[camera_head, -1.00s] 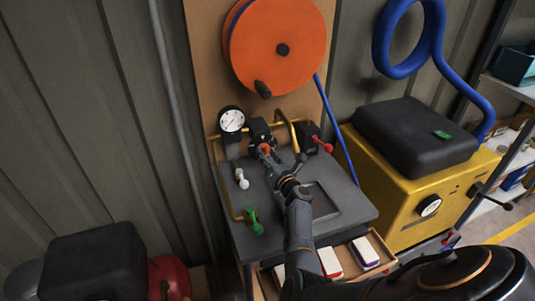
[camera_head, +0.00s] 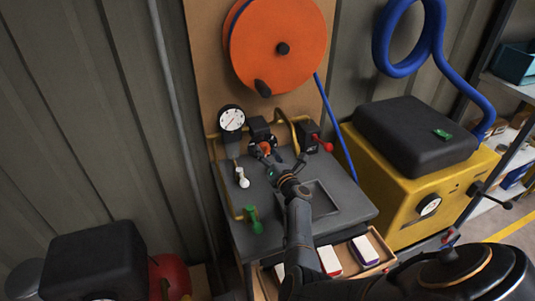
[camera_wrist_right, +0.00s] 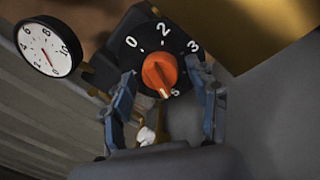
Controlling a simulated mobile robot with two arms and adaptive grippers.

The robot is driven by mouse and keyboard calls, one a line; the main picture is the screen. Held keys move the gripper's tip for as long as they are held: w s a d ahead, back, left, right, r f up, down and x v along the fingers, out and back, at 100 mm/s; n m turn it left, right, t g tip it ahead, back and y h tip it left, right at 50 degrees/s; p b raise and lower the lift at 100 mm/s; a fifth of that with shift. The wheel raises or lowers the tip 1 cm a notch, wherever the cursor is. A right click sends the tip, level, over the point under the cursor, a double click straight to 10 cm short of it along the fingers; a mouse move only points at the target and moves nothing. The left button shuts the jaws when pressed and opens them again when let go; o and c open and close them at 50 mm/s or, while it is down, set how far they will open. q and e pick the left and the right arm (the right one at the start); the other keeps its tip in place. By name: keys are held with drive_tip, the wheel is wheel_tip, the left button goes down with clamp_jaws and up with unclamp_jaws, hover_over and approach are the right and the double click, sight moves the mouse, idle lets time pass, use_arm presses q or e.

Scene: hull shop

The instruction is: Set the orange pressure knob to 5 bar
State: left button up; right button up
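The orange pressure knob (camera_wrist_right: 160,72) sits on a black dial (camera_wrist_right: 133,58) marked 0, 2, 3 and 5. A pale line on the knob points down toward the 5 at the dial's lower edge; I cannot tell if it is exactly on it. The knob (camera_head: 264,148) also shows in the head view. My right gripper (camera_wrist_right: 163,82) is open, one finger on each side of the knob with visible gaps; in the head view the gripper (camera_head: 281,161) is just in front of the dial.
A red-handled valve (camera_head: 322,145) is right of the knob. A white-handled valve (camera_head: 242,178) and a green-handled valve (camera_head: 253,220) stand to the left on the grey bench (camera_head: 350,205). An orange hose reel (camera_head: 290,45) hangs above.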

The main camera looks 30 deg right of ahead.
drive_tip(key=shift+s+f, duration=0.1)
drive_tip(key=shift+s, duration=0.05)
drive_tip(key=s+a, duration=0.1)
drive_tip(key=s, duration=0.6)
drive_tip(key=shift+a, duration=0.15)
drive_tip(key=shift+f, duration=0.1)
idle(0.5)
